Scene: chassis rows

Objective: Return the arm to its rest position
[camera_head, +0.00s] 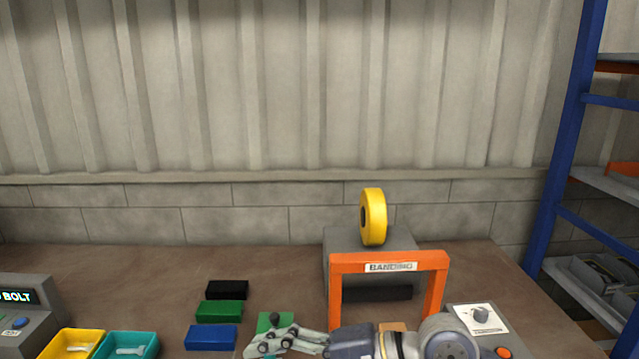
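My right arm comes in from the lower right, and its grey gripper (258,345) points left, low over the front of the bench. A green piece (270,321) shows just behind the gripper's fingers and is partly covered by them. I cannot tell whether the fingers touch it or how far apart they are. My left gripper is not in view.
An orange banding frame (390,258) stands behind the arm on the brown bench (130,270), with a yellow reel (373,217) above. Black (227,290), green (219,311) and blue (211,337) blocks lie left of the gripper. Yellow (58,342) and teal (152,349) bins, a control panel (480,316) and a blue rack (562,160) also show.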

